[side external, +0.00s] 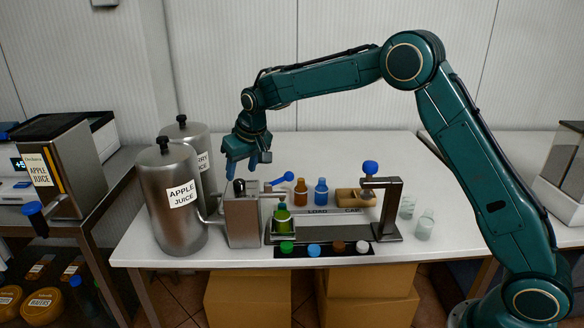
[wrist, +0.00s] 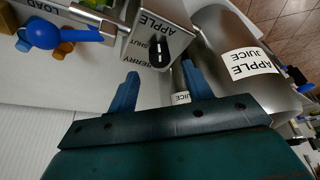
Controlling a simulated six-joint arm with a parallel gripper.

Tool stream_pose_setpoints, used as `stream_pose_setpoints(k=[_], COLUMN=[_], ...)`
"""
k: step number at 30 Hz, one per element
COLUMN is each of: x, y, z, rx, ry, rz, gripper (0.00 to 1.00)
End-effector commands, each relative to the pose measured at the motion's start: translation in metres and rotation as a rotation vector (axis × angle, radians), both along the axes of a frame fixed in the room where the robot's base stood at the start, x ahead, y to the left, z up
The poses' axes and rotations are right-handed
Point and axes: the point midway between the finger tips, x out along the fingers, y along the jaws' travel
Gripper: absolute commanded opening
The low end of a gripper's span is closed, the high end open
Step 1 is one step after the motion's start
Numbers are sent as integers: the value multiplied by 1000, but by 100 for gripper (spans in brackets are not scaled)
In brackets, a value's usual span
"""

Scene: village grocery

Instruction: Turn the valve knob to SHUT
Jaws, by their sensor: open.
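The valve knob (side external: 239,187) is a small black handle on top of a grey metal valve box (side external: 243,223) beside the apple juice tank. In the wrist view the knob (wrist: 150,45) sits on the box's top face, among the labels APPLE, SHUT and one partly hidden, ending in "ERRY". I cannot tell for sure which label it points to. My gripper (side external: 243,168) is just above the knob, pointing down. Its two blue fingers (wrist: 160,82) are apart and empty, and the knob lies beyond their tips, not between them.
The apple juice tank (side external: 178,205) stands close left of the box, with a second tank (side external: 196,145) behind. A green bottle (side external: 283,219) is in a holder to the right. Orange (side external: 301,192) and blue (side external: 321,192) bottles stand behind.

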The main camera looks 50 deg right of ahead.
Motion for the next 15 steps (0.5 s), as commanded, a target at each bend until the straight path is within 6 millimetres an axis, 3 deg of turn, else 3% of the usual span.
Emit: stream_pose_setpoints(k=[6, 15], x=[10, 16], y=[-1, -1], z=[-26, -38], rx=[0, 1], ry=[2, 0], rz=[0, 0], gripper=[50, 50])
